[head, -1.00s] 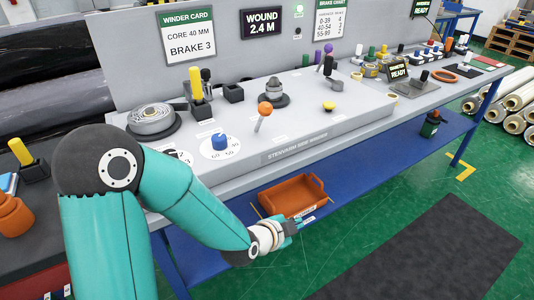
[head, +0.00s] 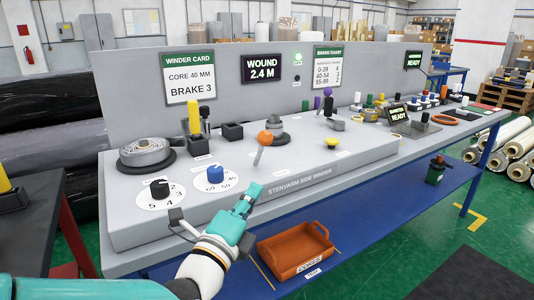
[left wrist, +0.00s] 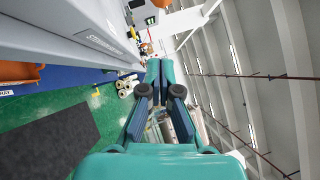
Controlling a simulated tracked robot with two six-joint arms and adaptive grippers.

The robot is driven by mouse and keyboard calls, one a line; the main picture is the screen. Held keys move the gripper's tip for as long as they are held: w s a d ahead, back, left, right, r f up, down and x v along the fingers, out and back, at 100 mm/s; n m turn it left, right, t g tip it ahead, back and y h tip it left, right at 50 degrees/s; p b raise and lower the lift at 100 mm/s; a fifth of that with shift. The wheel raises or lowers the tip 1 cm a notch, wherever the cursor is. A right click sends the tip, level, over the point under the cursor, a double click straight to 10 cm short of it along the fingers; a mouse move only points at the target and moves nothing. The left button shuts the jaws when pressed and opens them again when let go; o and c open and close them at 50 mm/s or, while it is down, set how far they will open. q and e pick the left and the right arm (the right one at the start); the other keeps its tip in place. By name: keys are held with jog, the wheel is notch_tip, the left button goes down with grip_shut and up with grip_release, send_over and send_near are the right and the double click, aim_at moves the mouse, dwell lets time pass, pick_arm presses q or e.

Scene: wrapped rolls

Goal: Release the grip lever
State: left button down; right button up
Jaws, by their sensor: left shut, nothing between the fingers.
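Several levers stand on the grey side winder (head: 300,184), and none is labelled as the grip lever that I can read. One lever has an orange knob (head: 265,138) and leans slightly. A yellow-handled lever (head: 194,118) stands upright behind the dials. A lever with a purple knob (head: 327,92) stands further right. My left gripper (head: 250,193) is in front of the winder's front edge, below the orange-knobbed lever and apart from it. Its fingers are closed together and empty, as the left wrist view shows (left wrist: 160,68). My right gripper is out of view.
A black dial (head: 159,188) and a blue dial (head: 215,174) sit on the winder's left part. An orange tray (head: 296,250) rests on the blue lower shelf (head: 365,215). The sign reads brake 3.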

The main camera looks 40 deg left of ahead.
aim_at(261, 151)
pick_arm(q)
jog(key=a+p+x, duration=0.1)
jog(key=p+x, duration=0.1)
jog(key=x, duration=0.4)
jog(key=a+p+x, duration=0.1)
jog(key=p+x, duration=0.1)
jog(key=x, duration=0.4)
jog(key=shift+a+r+p, duration=0.3)
jog(key=shift+a+r, duration=0.05)
jog(key=shift+a, duration=0.05)
jog(key=shift+w+d+r, duration=0.1)
jog(key=shift+r, duration=0.05)
